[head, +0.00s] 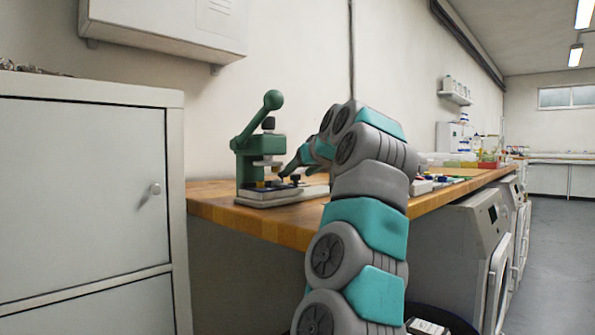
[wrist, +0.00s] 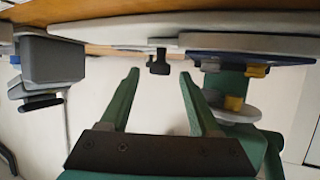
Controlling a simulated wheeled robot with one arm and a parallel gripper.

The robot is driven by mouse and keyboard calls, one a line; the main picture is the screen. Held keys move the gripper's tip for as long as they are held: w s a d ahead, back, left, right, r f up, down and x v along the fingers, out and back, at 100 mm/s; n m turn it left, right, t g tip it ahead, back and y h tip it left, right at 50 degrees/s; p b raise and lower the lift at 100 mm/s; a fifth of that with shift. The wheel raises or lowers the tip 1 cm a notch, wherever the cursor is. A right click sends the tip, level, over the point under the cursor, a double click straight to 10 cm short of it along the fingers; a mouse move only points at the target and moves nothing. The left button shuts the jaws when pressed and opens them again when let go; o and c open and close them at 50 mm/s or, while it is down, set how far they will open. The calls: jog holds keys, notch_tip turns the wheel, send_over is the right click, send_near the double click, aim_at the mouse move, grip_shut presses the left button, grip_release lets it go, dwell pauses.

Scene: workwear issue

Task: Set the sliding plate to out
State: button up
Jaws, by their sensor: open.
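A green press (head: 250,160) with a raised ball-ended lever stands on a pale base (head: 268,197) at the bench's left end. A small black knob (head: 295,178) shows at the right of the press; I take it to be the sliding plate's handle. In the wrist view a black handle (wrist: 158,64) hangs from a pale plate edge, between and just beyond my fingertips. My gripper (wrist: 159,76) is open and empty, its green fingers on either side of the handle, with no contact visible. In the head view my gripper (head: 286,171) is beside the press, partly hidden by my arm.
The wooden bench (head: 285,229) carries small items further right. A grey cabinet (head: 85,190) stands left.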

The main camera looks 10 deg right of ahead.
jog(key=shift+w+a+f, duration=0.15)
jog(key=shift+w+f, duration=0.15)
jog(key=shift+w, duration=0.3)
jog(key=shift+c, duration=0.3)
grip_shut()
dwell(0.7)
